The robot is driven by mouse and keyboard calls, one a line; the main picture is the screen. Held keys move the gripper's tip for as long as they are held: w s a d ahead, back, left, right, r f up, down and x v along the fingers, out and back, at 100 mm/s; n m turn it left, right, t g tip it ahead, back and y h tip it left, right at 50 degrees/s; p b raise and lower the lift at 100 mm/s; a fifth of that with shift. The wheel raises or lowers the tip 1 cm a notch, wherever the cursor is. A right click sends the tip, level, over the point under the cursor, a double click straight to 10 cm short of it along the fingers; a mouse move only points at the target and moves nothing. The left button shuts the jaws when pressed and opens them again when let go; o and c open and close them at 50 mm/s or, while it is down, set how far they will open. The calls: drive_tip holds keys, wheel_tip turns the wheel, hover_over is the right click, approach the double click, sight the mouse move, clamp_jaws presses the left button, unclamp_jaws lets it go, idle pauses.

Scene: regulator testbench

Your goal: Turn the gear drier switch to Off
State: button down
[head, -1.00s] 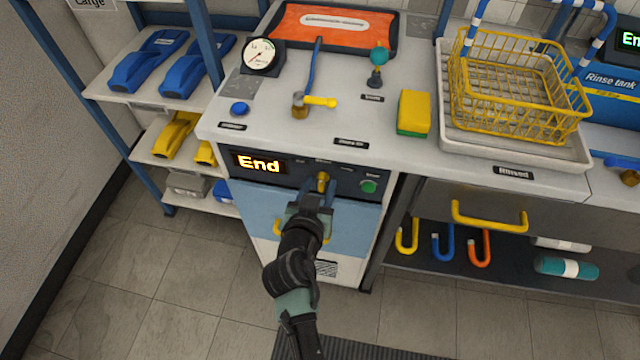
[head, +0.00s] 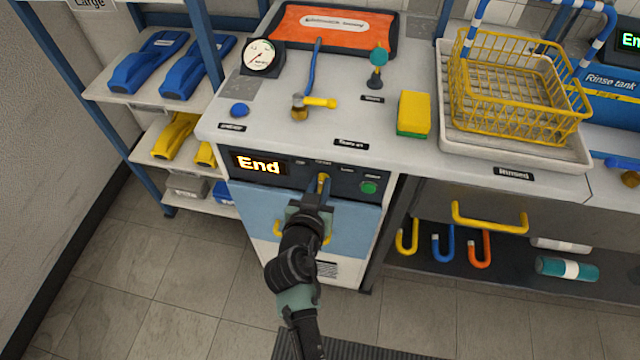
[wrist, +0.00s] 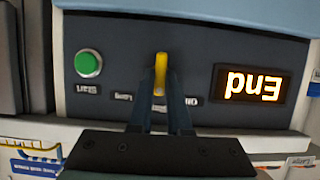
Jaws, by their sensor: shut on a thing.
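The drier's yellow switch knob (head: 323,180) sits on the dark front panel (head: 289,174), between the lit "End" display (head: 258,163) and the green start button (head: 368,187). My gripper (head: 321,189) is at the panel, its fingers shut on the knob. In the wrist view, which is upside down, the knob (wrist: 160,72) stands upright between the fingertips (wrist: 160,97). Small labels lie around it; the fingers hide part of them, and the one right of the fingers is too small to read surely.
Below the panel is a light blue door with a yellow handle (head: 277,228), partly behind my arm. A yellow basket (head: 520,85) stands right. The floor in front is clear.

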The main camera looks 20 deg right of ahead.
drive_tip(key=n+h+b, duration=0.1)
drive_tip(key=n+b, duration=0.1)
drive_tip(key=n+g+h+b, duration=0.1)
drive_tip(key=n+h+b, duration=0.2)
drive_tip(key=n+b, duration=0.1)
drive_tip(key=shift+w+a+f+n+g, duration=0.25)
drive_tip(key=shift+a+n+g, duration=0.05)
drive_tip(key=shift+a+n, duration=0.1)
idle(0.4)
drive_tip(key=shift+h, duration=0.3)
drive_tip(key=c, duration=0.9)
unclamp_jaws()
drive_tip(key=shift+o, duration=0.2)
drive_tip(key=p+v, duration=0.1)
drive_tip(key=v, duration=1.2)
